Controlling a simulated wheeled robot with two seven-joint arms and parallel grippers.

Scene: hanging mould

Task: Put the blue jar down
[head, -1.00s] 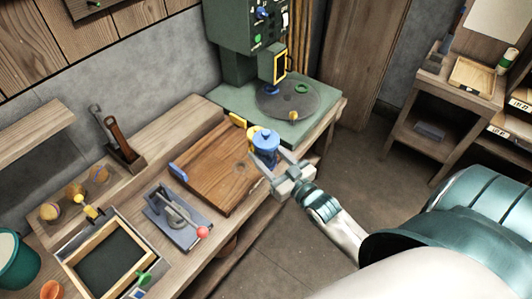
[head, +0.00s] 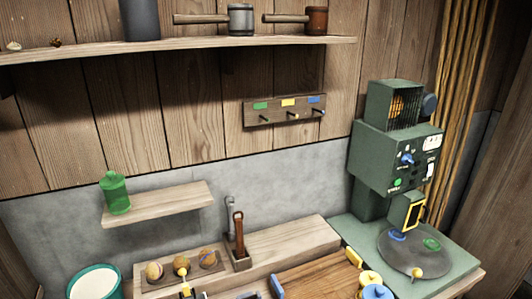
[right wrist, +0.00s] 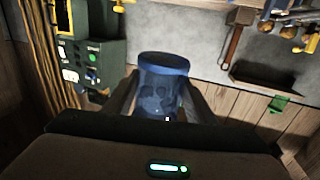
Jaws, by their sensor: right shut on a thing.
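The blue jar (right wrist: 163,82) is in the middle of the right wrist view, between the two dark fingers of my right gripper (right wrist: 163,98). The gripper is shut on it. In the head view only the blue top of the jar (head: 376,291) shows at the bottom edge, by the right end of the wooden board (head: 315,278). The jar's base is hidden, so I cannot tell whether it touches a surface. My left gripper is in neither current view.
A yellow round thing (head: 370,278) is close behind the jar. The green machine (head: 390,155) with its round turntable (head: 413,256) stands to the right. A green jar (head: 115,192) stands on the small shelf (head: 160,205). A peg rack (head: 285,110) hangs on the wall.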

